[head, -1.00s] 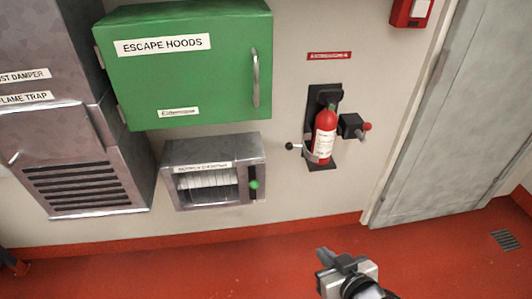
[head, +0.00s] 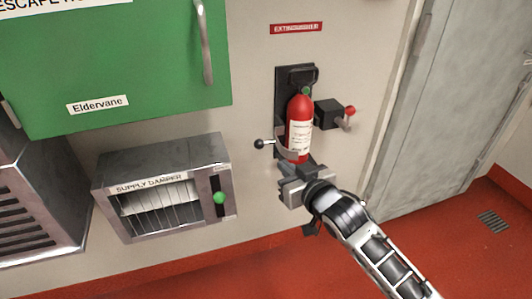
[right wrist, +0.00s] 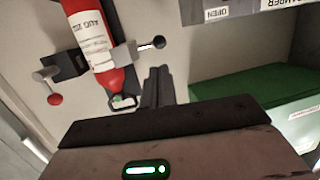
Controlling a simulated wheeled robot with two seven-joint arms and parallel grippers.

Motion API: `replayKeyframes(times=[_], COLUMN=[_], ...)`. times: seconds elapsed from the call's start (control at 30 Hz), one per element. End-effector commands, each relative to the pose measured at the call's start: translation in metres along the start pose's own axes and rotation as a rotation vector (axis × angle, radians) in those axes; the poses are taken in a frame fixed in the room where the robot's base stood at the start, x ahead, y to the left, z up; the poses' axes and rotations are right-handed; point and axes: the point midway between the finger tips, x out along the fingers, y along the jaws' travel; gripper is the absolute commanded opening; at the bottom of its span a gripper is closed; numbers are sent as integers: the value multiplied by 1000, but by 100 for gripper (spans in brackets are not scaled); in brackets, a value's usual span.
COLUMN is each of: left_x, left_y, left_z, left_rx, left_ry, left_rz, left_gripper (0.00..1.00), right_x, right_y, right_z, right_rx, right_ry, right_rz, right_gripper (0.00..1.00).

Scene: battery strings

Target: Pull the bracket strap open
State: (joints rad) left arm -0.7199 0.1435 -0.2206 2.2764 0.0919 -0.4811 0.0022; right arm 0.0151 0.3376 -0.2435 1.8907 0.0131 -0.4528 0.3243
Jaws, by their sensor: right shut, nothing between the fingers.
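The red extinguisher (head: 299,112) stands upright in a black wall bracket (head: 283,80). In the right wrist view, turned upside down, the strap (right wrist: 126,54) lies across the extinguisher (right wrist: 92,35), and the black ball (right wrist: 158,42) sticks out to the right. My right gripper (head: 288,168) is shut and empty, just below the strap in the head view. Its fingers (right wrist: 156,88) look apart from the ball in the wrist view. My left gripper is not in view.
A black block with a red-knobbed lever (head: 349,111) sticks out right of the extinguisher. A supply damper box (head: 103,190) with a green knob is at lower left, under a green cabinet (head: 150,85). A grey door (head: 430,130) is at right.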

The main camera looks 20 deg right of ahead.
Motion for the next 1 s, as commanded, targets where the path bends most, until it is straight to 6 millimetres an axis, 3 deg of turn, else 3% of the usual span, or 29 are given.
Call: replayKeyframes(times=[0.3, 0.5, 1.0], left_x=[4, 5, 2], left_y=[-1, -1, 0], left_z=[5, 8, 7], left_rx=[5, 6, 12], left_ry=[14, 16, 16], left_rz=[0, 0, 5], left_gripper=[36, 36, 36], right_x=[69, 95, 103], right_y=[0, -1, -1], right_z=[0, 1, 0], right_rx=[0, 0, 1], right_ry=[2, 1, 0], right_rz=[0, -1, 1], right_gripper=[0, 0, 0])
